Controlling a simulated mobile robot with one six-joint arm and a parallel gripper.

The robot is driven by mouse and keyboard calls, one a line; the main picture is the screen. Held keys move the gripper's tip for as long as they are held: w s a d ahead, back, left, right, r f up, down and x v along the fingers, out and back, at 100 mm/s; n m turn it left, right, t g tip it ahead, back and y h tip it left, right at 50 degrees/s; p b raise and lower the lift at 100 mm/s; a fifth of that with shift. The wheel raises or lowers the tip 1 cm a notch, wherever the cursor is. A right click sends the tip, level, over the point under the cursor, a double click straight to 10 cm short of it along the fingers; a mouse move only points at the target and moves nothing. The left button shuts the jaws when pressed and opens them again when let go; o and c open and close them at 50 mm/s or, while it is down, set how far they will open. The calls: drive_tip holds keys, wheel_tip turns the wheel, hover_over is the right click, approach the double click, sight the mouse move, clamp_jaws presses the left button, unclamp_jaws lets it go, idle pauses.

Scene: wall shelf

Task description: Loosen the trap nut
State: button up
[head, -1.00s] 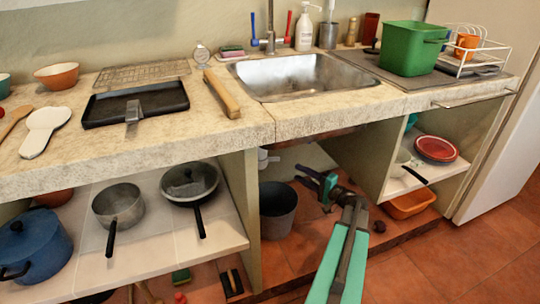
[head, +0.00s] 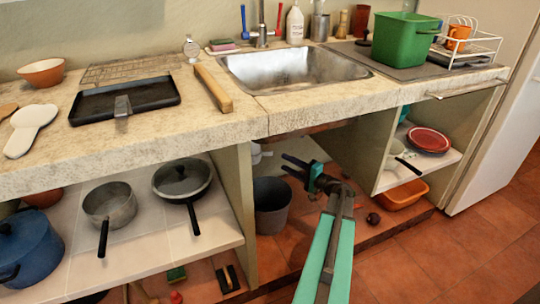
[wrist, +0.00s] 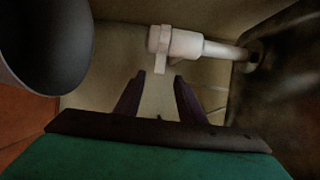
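The white trap under the sink shows in the wrist view, with a wider collar that looks like the trap nut (wrist: 158,40) on its left part. A small tab hangs down from this collar. A thinner white pipe (wrist: 222,49) runs right from it. In the head view only a small white part of the trap (head: 259,153) shows beside the cabinet divider. My gripper (head: 289,164) is inside the opening under the sink, right of that part. In the wrist view my gripper (wrist: 159,78) is open and empty, its two dark fingers apart below the collar and tab.
A grey bucket (head: 272,208) stands on the cabinet floor below the trap; it fills the upper left of the wrist view (wrist: 48,45). The cabinet divider (head: 232,190) is at left. An orange basin (head: 400,194) stands at right.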

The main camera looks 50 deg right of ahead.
sight(270, 154)
drive_tip(key=w, duration=0.3)
drive_tip(key=w+b, duration=0.1)
drive_tip(key=w, duration=0.3)
drive_tip(key=w+b, duration=0.1)
drive_tip(key=w, duration=0.2)
drive_tip(key=shift+w+a, duration=0.25)
drive_tip(key=shift+w, duration=0.05)
clamp_jaws()
